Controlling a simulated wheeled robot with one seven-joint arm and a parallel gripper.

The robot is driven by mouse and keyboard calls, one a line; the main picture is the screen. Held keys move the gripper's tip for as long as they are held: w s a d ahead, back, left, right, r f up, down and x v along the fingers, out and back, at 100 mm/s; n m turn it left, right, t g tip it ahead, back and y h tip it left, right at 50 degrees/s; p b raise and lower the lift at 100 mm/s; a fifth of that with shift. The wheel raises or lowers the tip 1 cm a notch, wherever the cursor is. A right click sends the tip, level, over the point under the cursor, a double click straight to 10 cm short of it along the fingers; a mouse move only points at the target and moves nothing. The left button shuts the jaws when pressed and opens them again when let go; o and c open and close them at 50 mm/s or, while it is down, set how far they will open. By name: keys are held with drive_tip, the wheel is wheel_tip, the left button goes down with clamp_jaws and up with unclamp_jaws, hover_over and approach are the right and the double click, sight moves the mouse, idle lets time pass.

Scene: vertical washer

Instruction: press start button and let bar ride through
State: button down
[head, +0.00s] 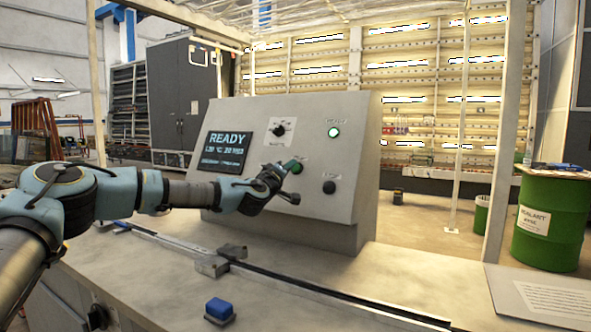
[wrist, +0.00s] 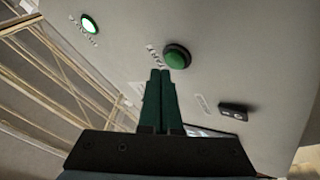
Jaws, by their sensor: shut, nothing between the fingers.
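The grey control console (head: 345,110) stands on the counter, and its screen (head: 222,146) reads READY. The green start button (head: 297,165) is on the sloped panel, below a lit green lamp (head: 333,132). My gripper (head: 286,169) is shut and empty, its fingertips close to the button. In the wrist view the fingertips (wrist: 160,73) point at the panel just beside the lower-left edge of the green button (wrist: 177,56). Whether they touch it cannot be told. A long dark bar or strip (head: 300,282) lies along the counter, passing a small metal block (head: 211,263).
A dark button or knob (head: 329,187) is right of and below the green one; a black knob (head: 277,130) is above. A blue-topped box (head: 219,311) sits at the counter's front. A green drum (head: 550,222) stands right. The counter right of the console is mostly clear.

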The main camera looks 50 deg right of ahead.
drive_tip(key=shift+f, duration=0.1)
idle(0.7)
drive_tip(key=shift+w+d+b, duration=0.1)
drive_tip(key=shift+d+b, duration=0.25)
drive_tip(key=shift+b, duration=0.15)
drive_tip(key=shift+w+d+f+b, duration=0.1)
drive_tip(key=shift+d+f+b, duration=0.2)
drive_tip(key=shift+d+b, duration=0.15)
idle(0.7)
drive_tip(key=shift+a, duration=0.1)
drive_tip(key=shift+s+a+r, duration=0.2)
drive_tip(key=shift+a+r, duration=0.2)
drive_tip(key=shift+a, duration=0.3)
